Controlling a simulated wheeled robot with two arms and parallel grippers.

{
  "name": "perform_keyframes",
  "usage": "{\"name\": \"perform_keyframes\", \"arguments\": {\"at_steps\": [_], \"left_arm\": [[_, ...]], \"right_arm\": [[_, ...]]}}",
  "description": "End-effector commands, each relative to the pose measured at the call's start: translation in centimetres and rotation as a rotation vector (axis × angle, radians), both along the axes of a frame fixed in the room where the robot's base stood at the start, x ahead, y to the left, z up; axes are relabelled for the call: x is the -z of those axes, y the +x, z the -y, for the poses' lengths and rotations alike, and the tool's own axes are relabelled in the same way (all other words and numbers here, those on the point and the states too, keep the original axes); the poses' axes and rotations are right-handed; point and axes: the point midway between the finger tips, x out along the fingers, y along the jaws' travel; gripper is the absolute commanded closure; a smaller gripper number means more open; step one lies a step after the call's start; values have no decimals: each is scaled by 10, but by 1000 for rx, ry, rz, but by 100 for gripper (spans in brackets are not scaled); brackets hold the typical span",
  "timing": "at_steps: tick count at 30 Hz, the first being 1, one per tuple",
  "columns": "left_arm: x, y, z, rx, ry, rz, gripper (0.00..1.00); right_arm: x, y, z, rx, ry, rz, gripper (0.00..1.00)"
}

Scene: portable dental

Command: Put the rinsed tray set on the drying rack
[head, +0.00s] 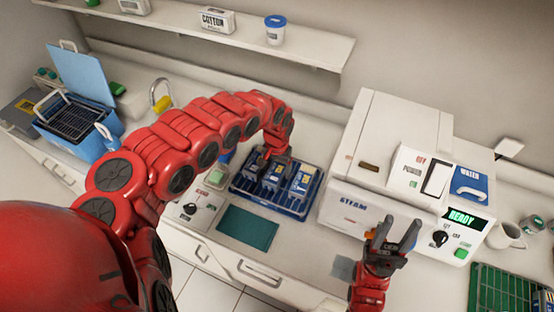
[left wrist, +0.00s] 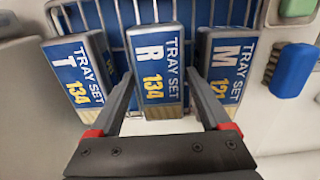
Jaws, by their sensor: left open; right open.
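Three dark blue tray sets with printed labels stand side by side in a blue wire rack (head: 297,213). In the left wrist view they read T 134 (left wrist: 78,75), R 134 (left wrist: 157,70) and M 121 (left wrist: 228,70), and the blue wire rack (left wrist: 115,15) shows behind them. My left gripper (head: 274,160) reaches down over the rack from behind. Its open fingers (left wrist: 160,105) straddle the middle tray set, R; whether they touch it I cannot tell. My right gripper (head: 393,238) is open and empty, in front of the steam machine.
The white steam machine (head: 362,205) with a READY display stands right of the rack. A green wire rack (head: 505,290) is at the lower right, near a white mug (head: 503,236). An open blue box (head: 95,145) is at left. A teal mat (head: 248,228) lies in front.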

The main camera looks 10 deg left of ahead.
Motion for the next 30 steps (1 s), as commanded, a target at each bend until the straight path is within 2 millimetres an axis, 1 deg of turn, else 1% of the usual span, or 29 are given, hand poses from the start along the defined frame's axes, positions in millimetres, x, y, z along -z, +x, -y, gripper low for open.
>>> {"name": "perform_keyframes", "arguments": {"at_steps": [5, 8, 9, 12, 13, 15, 18, 21, 30], "left_arm": [[-24, 2, -4, -1, 6, 7, 19], [-46, 2, -3, 0, 6, 8, 19], [-57, 1, -1, 2, 5, 5, 19], [-76, 1, -3, -1, 7, 4, 19], [-89, 0, -2, 0, 6, 0, 19], [-102, 0, -1, -1, 6, 0, 19], [-111, 0, 0, -1, 1, 0, 19], [-115, 0, 0, -1, 0, -1, 19], [-115, 0, 0, 0, 0, 0, 19]], "right_arm": [[9, 0, 0, 0, 0, 0, 54], [14, 0, 0, 0, 0, 0, 54], [7, 0, 0, 0, 0, -1, 54], [2, 0, 0, 0, 0, 0, 54], [-11, 0, 0, 0, 0, -1, 54], [-21, 0, 0, 0, 0, 0, 54], [-30, 0, 0, 0, 0, 0, 54], [-35, 0, 0, 0, 0, 0, 54], [-35, 0, 0, 0, 0, 0, 54]]}}
